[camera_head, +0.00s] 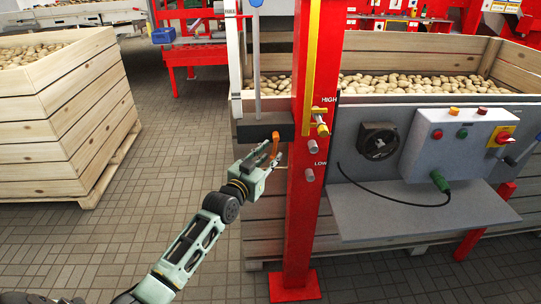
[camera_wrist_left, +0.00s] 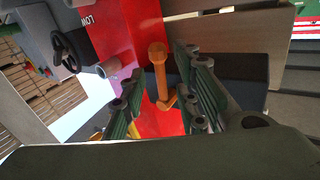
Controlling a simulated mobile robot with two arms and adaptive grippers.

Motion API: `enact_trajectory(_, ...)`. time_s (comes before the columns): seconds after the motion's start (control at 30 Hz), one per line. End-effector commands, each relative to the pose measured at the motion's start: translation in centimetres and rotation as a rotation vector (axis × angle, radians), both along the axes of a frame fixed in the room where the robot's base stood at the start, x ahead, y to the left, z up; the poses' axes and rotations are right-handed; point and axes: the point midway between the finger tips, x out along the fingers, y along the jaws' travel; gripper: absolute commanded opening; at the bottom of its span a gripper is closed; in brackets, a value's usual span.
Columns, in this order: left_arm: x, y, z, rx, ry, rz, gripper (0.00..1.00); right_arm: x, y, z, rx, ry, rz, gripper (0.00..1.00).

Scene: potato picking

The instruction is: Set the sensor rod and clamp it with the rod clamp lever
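The sensor rod (camera_head: 256,62) is a thin grey upright rod with a blue top, passing down into a dark clamp block (camera_head: 262,130) on the red post. The orange rod clamp lever (camera_head: 275,143) hangs at the block's front. My left gripper (camera_head: 270,162) is just below and beside it. In the left wrist view the lever (camera_wrist_left: 158,68) stands between the two green-grey fingers, which are apart, so the gripper is open around it; contact cannot be told. HIGH and LOW marks show on the post, with a grey peg (camera_head: 309,174) by LOW. My right gripper is not in view.
The red post (camera_head: 304,220) stands right of the gripper. Beyond it are a grey shelf (camera_head: 425,212) and a control box (camera_head: 458,145) with a cable. A wooden potato crate (camera_head: 262,225) is behind the post, another (camera_head: 60,130) at left. The tiled floor between is clear.

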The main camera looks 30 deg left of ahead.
Motion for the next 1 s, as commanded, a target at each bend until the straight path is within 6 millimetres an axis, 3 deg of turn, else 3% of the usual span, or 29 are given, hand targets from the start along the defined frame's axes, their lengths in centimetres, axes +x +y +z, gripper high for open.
enact_trajectory(0.4,0.91,-0.02,-0.02,0.0,0.0,0.001,0.29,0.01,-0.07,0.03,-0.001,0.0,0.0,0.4)
enact_trajectory(0.73,0.9,-0.05,-0.03,0.0,0.0,0.0,0.0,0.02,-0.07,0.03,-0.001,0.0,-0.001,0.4)
enact_trajectory(1.0,0.89,-0.08,-0.08,-0.001,0.001,0.0,0.0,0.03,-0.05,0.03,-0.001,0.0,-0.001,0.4)
